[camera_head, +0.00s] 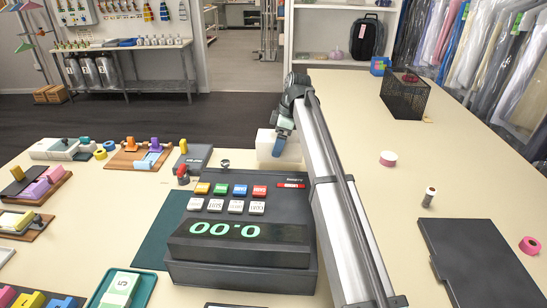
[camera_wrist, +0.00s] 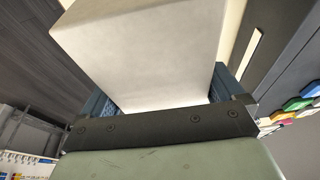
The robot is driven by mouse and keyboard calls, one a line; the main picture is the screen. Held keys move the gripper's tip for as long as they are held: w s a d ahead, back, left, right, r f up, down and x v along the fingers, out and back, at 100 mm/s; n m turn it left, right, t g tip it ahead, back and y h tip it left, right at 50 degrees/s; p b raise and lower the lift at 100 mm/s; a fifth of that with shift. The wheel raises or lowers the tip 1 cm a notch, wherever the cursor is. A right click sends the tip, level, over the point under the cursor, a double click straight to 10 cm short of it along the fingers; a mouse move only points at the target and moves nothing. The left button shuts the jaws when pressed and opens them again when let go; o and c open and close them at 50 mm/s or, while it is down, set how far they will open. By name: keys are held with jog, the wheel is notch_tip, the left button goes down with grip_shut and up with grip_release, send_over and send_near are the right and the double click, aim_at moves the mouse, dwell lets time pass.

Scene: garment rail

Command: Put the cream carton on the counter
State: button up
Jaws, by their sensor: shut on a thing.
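The cream carton (camera_head: 265,143) is behind the cash register in the head view, at the end of my arm. My gripper (camera_head: 283,133) is shut on it from above, with a blue finger in front of the carton's right part. In the wrist view the carton (camera_wrist: 140,45) fills the space between the two blue fingers of my gripper (camera_wrist: 160,95). I cannot tell whether the carton's underside touches the counter.
The dark cash register (camera_head: 240,240) stands just in front of the carton. A card terminal (camera_head: 193,158) and stamp trays (camera_head: 140,157) are to the left.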

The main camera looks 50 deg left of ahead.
jog(key=shift+f, duration=2.95)
jog(key=shift+f, duration=0.15)
jog(key=o, duration=0.8)
jog(key=v, duration=1.2)
